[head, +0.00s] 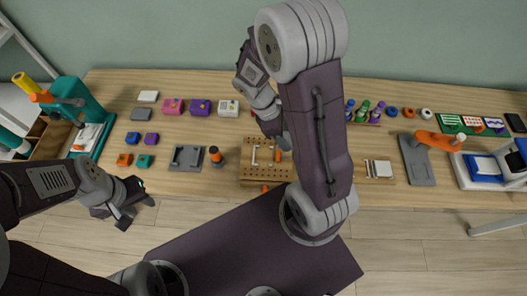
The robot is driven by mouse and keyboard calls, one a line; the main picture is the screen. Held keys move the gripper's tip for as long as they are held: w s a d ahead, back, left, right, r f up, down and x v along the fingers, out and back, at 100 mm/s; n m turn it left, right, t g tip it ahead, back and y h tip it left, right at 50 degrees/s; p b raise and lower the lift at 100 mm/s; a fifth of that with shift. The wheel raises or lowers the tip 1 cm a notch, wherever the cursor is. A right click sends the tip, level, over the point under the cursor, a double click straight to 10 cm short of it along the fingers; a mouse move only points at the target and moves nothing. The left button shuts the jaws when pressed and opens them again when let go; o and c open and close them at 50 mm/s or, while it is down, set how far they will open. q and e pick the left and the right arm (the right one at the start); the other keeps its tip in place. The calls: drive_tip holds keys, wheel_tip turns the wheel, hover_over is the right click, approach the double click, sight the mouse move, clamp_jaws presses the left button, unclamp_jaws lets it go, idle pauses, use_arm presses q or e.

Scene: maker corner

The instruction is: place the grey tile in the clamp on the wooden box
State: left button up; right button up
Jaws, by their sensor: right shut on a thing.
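My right gripper (282,141) points down over the box's back edge. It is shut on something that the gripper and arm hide. My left gripper (137,210) is open and empty, in front of the table's front left edge.
A grey square frame (174,163) and an orange-topped piece (215,156) lie left of the box. Small coloured blocks (173,106) line the back. A teal press (85,98) stands far left. An orange arm on a grey base (437,140) stands right.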

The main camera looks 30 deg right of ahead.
hover_over(266, 157)
drive_tip(key=f, duration=0.4)
drive_tip(key=shift+w+a+f, duration=0.1)
drive_tip(key=shift+w+a, duration=0.15)
drive_tip(key=shift+w, duration=0.1)
drive_tip(key=shift+w+a+f, duration=0.1)
drive_tip(key=shift+a+f, duration=0.05)
drive_tip(key=shift+a, duration=0.2)
wheel_tip(266, 157, down, 4)
drive_tip(key=shift+d+r+b, duration=0.1)
drive_tip(key=shift+d+b, duration=0.05)
drive_tip(key=shift+b, duration=0.2)
drive_tip(key=shift+f, duration=0.2)
drive_tip(key=o, duration=1.3)
drive_tip(key=shift+o, duration=0.2)
